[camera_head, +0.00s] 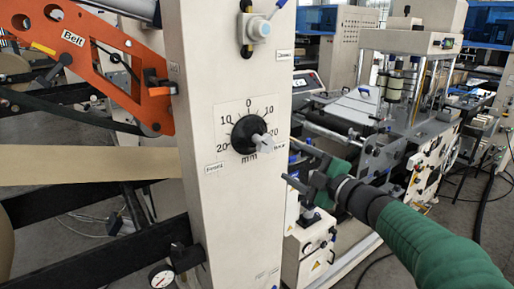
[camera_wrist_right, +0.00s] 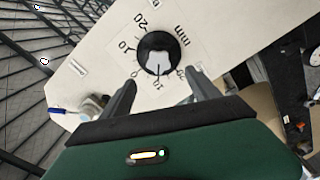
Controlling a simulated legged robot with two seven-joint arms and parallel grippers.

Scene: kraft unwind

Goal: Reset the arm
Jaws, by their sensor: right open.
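My right gripper (camera_head: 297,165) is open and empty, to the right of the cream machine column (camera_head: 240,215) in the head view. Its arm, in a green sleeve, comes in from the lower right. In the right wrist view my right gripper (camera_wrist_right: 160,88) shows two dark fingers spread apart, with the dial knob framed between and beyond them. The black dial knob (camera_head: 243,134) with a pale pointer is on the column's front face, on a white scale marked in mm; it also shows in the right wrist view (camera_wrist_right: 154,48). My left gripper is not in view.
An orange arm labelled Belt (camera_head: 100,50) and a band of brown paper (camera_head: 90,165) lie left of the column. A blue-handled valve (camera_head: 258,28) sits above the dial. A gauge (camera_head: 162,276) is at the lower left. A larger machine (camera_head: 405,95) stands behind at the right.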

